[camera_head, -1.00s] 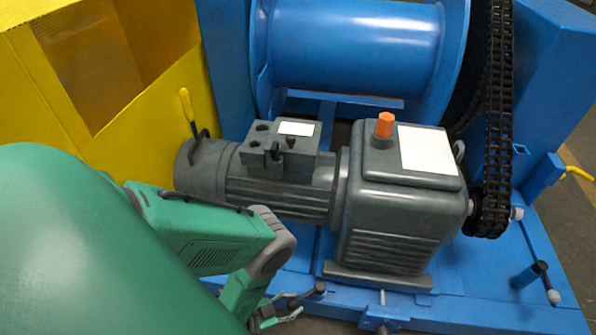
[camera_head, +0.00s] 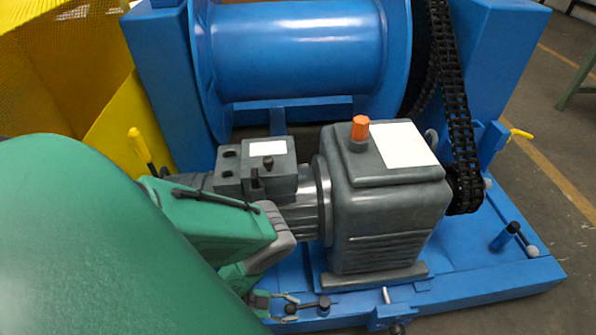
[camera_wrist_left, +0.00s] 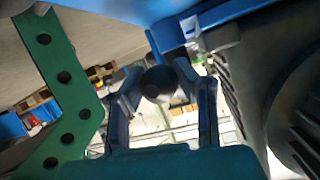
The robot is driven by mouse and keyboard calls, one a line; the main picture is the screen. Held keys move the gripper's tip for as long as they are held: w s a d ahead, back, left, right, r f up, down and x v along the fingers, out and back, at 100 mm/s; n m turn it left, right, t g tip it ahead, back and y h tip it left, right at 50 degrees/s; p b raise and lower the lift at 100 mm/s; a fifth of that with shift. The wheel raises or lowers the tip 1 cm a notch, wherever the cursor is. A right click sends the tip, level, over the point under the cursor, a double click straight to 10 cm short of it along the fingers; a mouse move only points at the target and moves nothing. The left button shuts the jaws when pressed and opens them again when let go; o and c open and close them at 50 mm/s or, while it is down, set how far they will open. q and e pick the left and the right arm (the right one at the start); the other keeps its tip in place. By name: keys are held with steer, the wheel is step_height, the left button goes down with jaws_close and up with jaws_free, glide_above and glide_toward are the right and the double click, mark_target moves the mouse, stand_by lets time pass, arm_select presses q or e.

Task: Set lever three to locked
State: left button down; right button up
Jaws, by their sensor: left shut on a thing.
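My left gripper (camera_head: 288,306) is low in the head view, at the front edge of the blue base. Its fingers are shut on the dark round knob (camera_head: 291,309) of a short lever. The lever's dark pivot (camera_head: 324,302) is just right of the fingers. In the left wrist view the knob (camera_wrist_left: 160,83) sits between the two fingertips. No number or locked mark is readable on this lever, so I cannot tell from a label which one it is. My right gripper is not in view.
A grey motor and gearbox (camera_head: 385,215) with an orange cap (camera_head: 360,128) stands behind the gripper. Other handles are a yellow one (camera_head: 141,146) at left, a white-knobbed one (camera_head: 532,251) at right and a yellow one (camera_head: 520,134) farther back. A chain (camera_head: 456,110) runs beside the blue drum (camera_head: 295,50).

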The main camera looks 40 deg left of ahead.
arm_select(q)
steer(key=shift+a+f+h, duration=0.15)
steer(key=shift+a+h, duration=0.15)
steer(key=shift+a, duration=0.5)
steer(key=shift+d, duration=0.2)
steer(key=c, duration=1.1)
jaws_free()
steer(key=shift+c, duration=0.2)
steer(key=shift+w, duration=0.1)
steer(key=shift+s+a+r, duration=0.25)
steer(key=v, duration=1.1)
steer(key=shift+a, duration=0.2)
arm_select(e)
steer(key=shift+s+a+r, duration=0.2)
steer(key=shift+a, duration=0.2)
